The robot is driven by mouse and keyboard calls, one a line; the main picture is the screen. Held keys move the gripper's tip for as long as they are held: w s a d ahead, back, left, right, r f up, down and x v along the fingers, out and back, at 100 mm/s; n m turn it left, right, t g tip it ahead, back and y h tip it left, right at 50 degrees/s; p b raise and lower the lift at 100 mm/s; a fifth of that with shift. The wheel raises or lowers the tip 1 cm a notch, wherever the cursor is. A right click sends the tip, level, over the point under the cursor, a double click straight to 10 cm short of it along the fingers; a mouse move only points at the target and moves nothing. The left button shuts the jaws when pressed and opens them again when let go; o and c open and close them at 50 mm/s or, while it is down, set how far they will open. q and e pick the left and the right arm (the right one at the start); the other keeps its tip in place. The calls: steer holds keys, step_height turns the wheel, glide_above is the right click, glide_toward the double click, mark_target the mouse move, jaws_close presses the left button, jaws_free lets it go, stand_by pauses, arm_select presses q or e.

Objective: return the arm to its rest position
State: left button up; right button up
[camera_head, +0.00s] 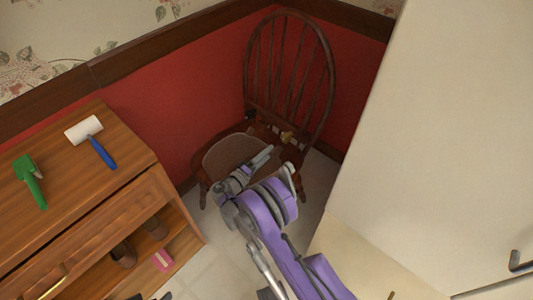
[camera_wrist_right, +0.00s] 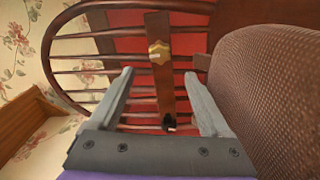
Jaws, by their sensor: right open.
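My right arm (camera_head: 270,215), purple and grey, reaches from the bottom of the head view toward the wooden chair (camera_head: 290,65). My right gripper (camera_head: 265,155) is over the chair's seat. In the right wrist view the right gripper (camera_wrist_right: 160,85) has its two grey fingers wide apart, with nothing held between them. Beyond the fingers are the chair's spindles and a small gold piece (camera_wrist_right: 158,52) on a brown board. My left gripper is not in view.
A brown textured, rounded piece (camera_head: 235,153) is on the chair, close to the gripper. A wooden cabinet (camera_head: 130,195) at left bears a lint roller (camera_head: 92,138) and a green tool (camera_head: 30,180). A large pale panel (camera_head: 440,130) stands right of my arm.

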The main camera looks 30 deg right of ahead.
steer(key=shift+d+r, duration=0.1)
steer(key=shift+r, duration=0.15)
steer(key=s+r+g+y, duration=0.3)
steer(key=s+r+y, duration=0.5)
steer(key=s+r, duration=0.4)
steer(key=s+a+m+y, duration=0.1)
steer(key=s+a+y, duration=0.35)
steer(key=s, duration=0.75)
steer(key=s+a+m+y, duration=0.1)
steer(key=s+a+y, duration=0.4)
steer(key=s, duration=0.7)
arm_select(q)
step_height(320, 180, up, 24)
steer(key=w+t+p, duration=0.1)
steer(key=p, duration=2)
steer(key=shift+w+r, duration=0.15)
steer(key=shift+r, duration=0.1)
arm_select(e)
step_height(320, 180, up, 24)
steer(key=w+a+t, duration=0.1)
steer(key=w, duration=0.1)
steer(key=shift+r+h, duration=0.15)
steer(key=shift+h, duration=0.3)
